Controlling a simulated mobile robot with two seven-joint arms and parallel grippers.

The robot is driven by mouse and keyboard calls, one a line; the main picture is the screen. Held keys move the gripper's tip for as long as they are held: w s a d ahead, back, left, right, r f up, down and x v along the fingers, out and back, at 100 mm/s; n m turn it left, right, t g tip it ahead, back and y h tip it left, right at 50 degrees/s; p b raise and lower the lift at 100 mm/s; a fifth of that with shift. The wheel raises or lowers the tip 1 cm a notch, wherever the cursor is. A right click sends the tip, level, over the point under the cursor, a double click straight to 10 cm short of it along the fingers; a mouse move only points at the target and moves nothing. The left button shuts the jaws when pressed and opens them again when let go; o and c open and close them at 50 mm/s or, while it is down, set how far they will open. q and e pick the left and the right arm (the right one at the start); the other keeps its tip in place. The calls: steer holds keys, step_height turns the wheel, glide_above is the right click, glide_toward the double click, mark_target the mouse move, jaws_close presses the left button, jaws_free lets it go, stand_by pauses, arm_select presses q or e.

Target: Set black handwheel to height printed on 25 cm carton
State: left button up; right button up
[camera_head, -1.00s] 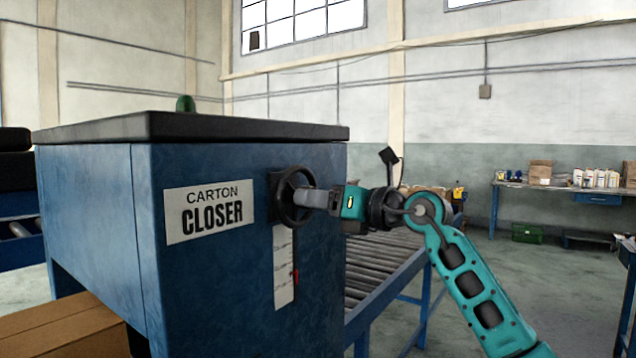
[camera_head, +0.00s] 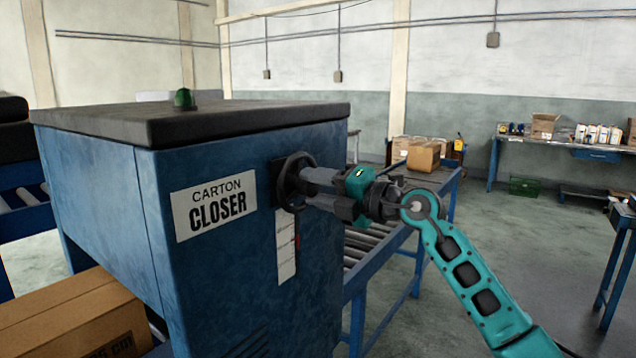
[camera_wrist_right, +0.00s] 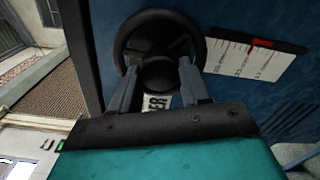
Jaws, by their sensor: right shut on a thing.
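The black handwheel (camera_head: 293,181) sits on the side of the blue carton closer (camera_head: 230,280), right of its "CARTON CLOSER" sign. My right gripper (camera_head: 305,187) is at the wheel, its two fingers shut on it. In the right wrist view the handwheel (camera_wrist_right: 158,48) shows between the fingertips (camera_wrist_right: 158,80). A white scale strip (camera_head: 286,245) with a red pointer (camera_head: 297,240) is below the wheel; the scale (camera_wrist_right: 255,58) and red pointer (camera_wrist_right: 262,43) also show in the wrist view. A brown carton (camera_head: 70,315) at lower left has printing ending in "cm"; its number is not clear. My left gripper is out of view.
A roller conveyor (camera_head: 370,245) runs behind the closer, with a brown box (camera_head: 423,156) at its far end. A workbench (camera_head: 560,145) with bottles and boxes stands at the back right. Floor at the right is open.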

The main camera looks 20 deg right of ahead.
steer(key=m, duration=0.6)
steer(key=shift+m, duration=0.3)
steer(key=m, duration=0.4)
steer(key=shift+m, duration=1.8)
steer(key=o, duration=1.1)
steer(key=shift+r, duration=0.1)
steer(key=shift+c, duration=0.2)
steer(key=shift+d, duration=0.1)
